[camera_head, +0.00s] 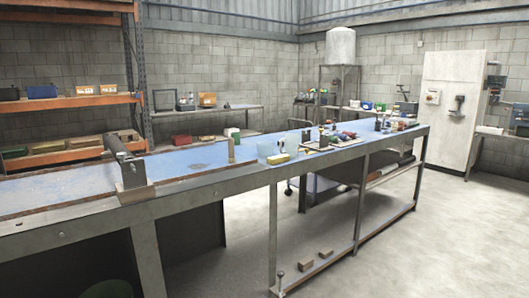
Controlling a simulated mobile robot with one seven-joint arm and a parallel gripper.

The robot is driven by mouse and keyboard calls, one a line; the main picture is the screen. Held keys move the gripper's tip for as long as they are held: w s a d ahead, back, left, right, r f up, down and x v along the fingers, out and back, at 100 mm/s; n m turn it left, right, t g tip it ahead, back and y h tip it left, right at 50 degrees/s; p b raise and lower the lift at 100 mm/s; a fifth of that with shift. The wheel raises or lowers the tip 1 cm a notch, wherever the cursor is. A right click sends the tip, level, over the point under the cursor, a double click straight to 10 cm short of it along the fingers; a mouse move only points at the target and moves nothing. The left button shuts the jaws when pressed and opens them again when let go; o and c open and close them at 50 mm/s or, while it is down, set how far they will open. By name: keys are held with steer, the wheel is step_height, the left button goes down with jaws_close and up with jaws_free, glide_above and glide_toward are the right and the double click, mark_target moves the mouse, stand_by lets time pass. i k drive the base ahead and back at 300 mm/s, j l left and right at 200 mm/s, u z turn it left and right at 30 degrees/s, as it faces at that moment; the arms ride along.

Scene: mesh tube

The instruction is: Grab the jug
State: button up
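No object is clearly recognisable as a jug at this distance. A pale blue translucent container (265,149) stands on the long workbench (215,186), near the middle of the picture. It may be the jug, but I cannot make out a handle or spout. A second pale translucent container (293,142) stands just behind it to the right. A yellow block-like item (278,159) lies in front of them, near the bench's front edge. My gripper is not in view.
A metal fixture (133,175) stands on the bench at left. Several tools and small items (340,138) crowd the bench's right part. Orange shelving (68,102) stands at back left, a white cabinet (452,105) at back right. The floor (445,240) at right is clear.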

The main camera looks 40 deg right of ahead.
mark_target(292, 141)
steer(key=z, duration=1.3)
steer(key=i+u, duration=0.15)
steer(key=i, duration=0.4)
steer(key=i+l+u, duration=0.1)
steer(key=i, duration=0.4)
steer(key=i+l+u, duration=0.15)
steer(key=i, duration=0.35)
steer(key=i+l+u, duration=0.15)
steer(key=i, duration=0.4)
steer(key=i+l+u, duration=0.1)
steer(key=i+l, duration=0.3)
steer(key=i+j, duration=0.1)
steer(key=i, duration=0.45)
